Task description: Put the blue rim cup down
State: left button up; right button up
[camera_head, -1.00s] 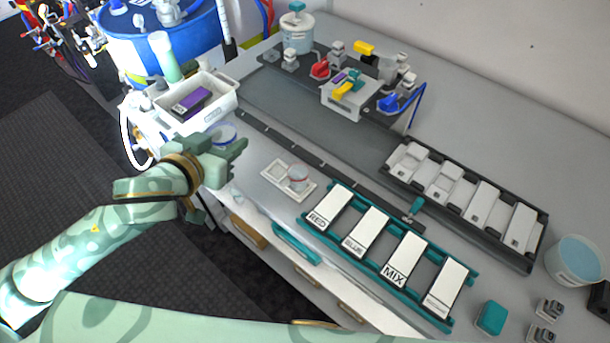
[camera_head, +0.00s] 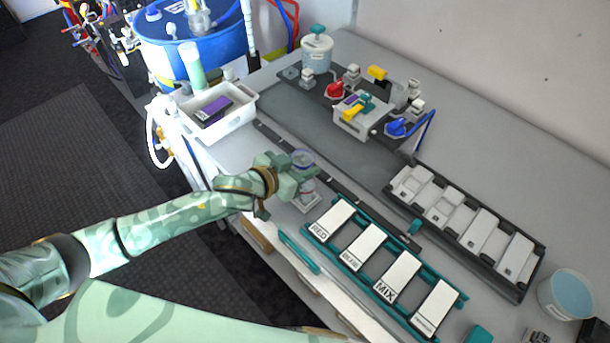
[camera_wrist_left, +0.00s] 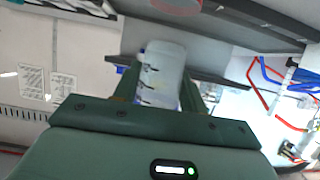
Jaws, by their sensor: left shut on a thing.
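The blue rim cup (camera_head: 303,157) is a small clear cup held upright in my left gripper (camera_head: 302,173). Its lower part is hidden by the fingers in the head view. In the left wrist view the cup (camera_wrist_left: 162,72) sits between the two fingers, with dark marks on its wall. The gripper is above the far part of a small white tray (camera_head: 311,207). A red rim cup (camera_head: 307,188) stands on that tray, just in front of the fingers and partly hidden. I cannot tell whether the held cup touches anything below. My right gripper is not in view.
A white bin (camera_head: 232,112) with a purple-topped item stands at the left. A teal rack with labelled white pads (camera_head: 398,262) lies to the right. A dark rail (camera_head: 345,188) runs behind the tray. Grey bench shows between bin and gripper.

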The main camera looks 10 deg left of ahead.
pick_arm(q)
jog(key=shift+w+d+f, duration=0.2)
jog(key=shift+w+f, duration=0.05)
jog(key=shift+f, duration=0.1)
notch_tip(320, 180, down, 3)
jog(key=shift+d+r+b, duration=0.1)
jog(key=shift+b, duration=0.4)
jog(key=shift+f, duration=0.2)
jog(key=shift+f, duration=0.1)
jog(key=shift+f, duration=0.55)
jog(key=o, duration=1)
jog(key=shift+c, duration=0.2)
